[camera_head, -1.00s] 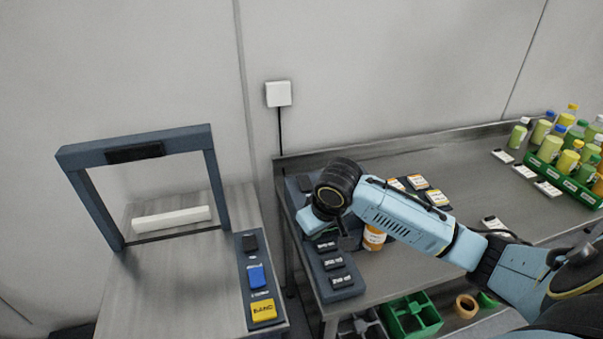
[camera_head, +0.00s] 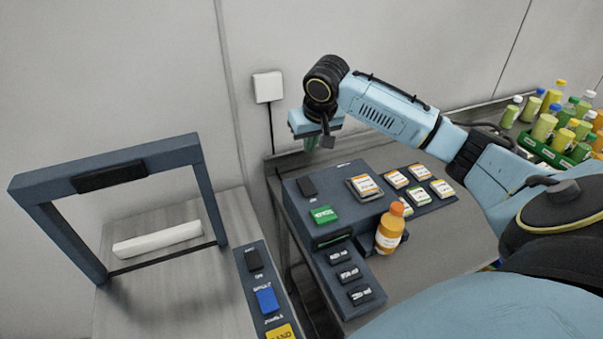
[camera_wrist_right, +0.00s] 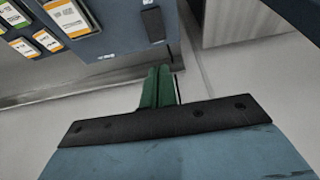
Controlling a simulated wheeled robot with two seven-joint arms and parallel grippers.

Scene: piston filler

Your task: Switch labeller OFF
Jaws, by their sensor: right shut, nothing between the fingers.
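The labeller (camera_head: 290,200) is a dark blue-grey panel unit on the right-hand table. It has a black switch (camera_head: 307,186) at its back left, a green button (camera_head: 323,214) in front of that, and several black buttons (camera_head: 349,275) along its front arm. An orange bottle (camera_head: 391,229) stands upright beside these buttons. My right gripper (camera_head: 312,143) is shut and empty, raised above and behind the black switch, not touching it. In the right wrist view its green fingers (camera_wrist_right: 158,87) are together, and the black switch (camera_wrist_right: 153,23) shows beyond them. My left gripper is out of view.
Label cards (camera_head: 395,178) lie on the labeller's right part. A grey frame (camera_head: 120,172) with a white bar (camera_head: 158,239) stands on the left table, beside black, blue and yellow buttons (camera_head: 266,300). A green crate (camera_head: 545,150) of bottles stands at right. A wall box (camera_head: 267,87) is behind.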

